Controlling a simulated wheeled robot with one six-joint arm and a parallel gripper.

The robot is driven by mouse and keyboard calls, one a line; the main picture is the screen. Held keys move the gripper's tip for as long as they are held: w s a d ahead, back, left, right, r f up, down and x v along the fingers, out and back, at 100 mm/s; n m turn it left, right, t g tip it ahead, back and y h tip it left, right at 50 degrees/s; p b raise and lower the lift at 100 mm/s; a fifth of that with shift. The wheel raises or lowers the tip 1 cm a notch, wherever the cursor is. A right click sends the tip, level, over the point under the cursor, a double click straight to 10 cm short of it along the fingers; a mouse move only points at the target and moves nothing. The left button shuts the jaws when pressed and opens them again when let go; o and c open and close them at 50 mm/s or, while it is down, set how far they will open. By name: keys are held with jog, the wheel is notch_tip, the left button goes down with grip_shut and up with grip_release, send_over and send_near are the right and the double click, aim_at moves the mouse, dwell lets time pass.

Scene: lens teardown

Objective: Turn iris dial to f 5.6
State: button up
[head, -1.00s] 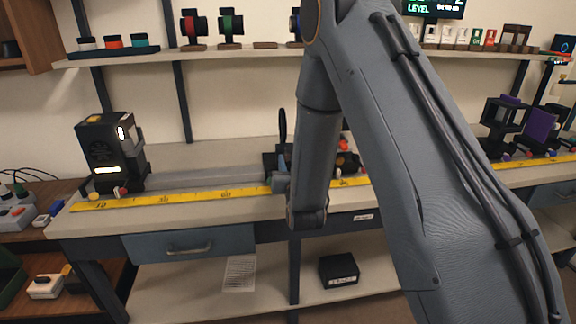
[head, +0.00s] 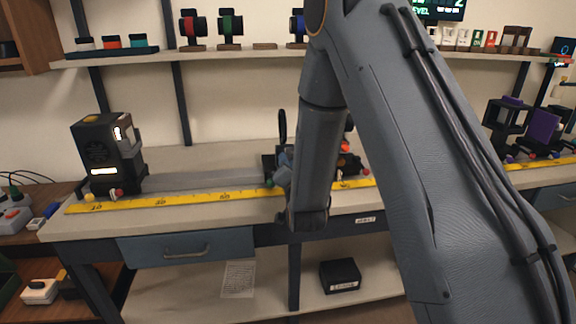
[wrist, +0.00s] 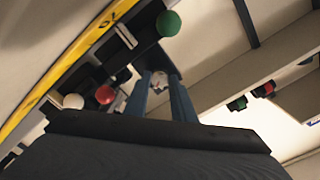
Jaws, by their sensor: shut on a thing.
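In the wrist view, my gripper (wrist: 165,92) has its two blue-grey fingers closed around a small pale knob (wrist: 158,80), which looks like the iris dial. Its markings are too small to read. In the head view, my gripper (head: 283,172) is at the dark iris carriage on the bench rail. My arm hides much of that carriage. A thin black upright ring (head: 282,126) stands just behind the gripper.
A green ball knob (wrist: 168,23), a red knob (wrist: 105,95) and a white knob (wrist: 73,101) sit close to the fingers. A yellow scale (head: 190,199) runs along the bench front. A black lamp box (head: 98,155) stands at left; the rail between is clear.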

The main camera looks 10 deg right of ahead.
dwell(0.4)
jog(key=o, duration=1.1)
jog(key=shift+c, duration=0.2)
jog(key=s+b, duration=0.1)
jog(key=s, duration=0.7)
jog(key=shift+w, duration=0.1)
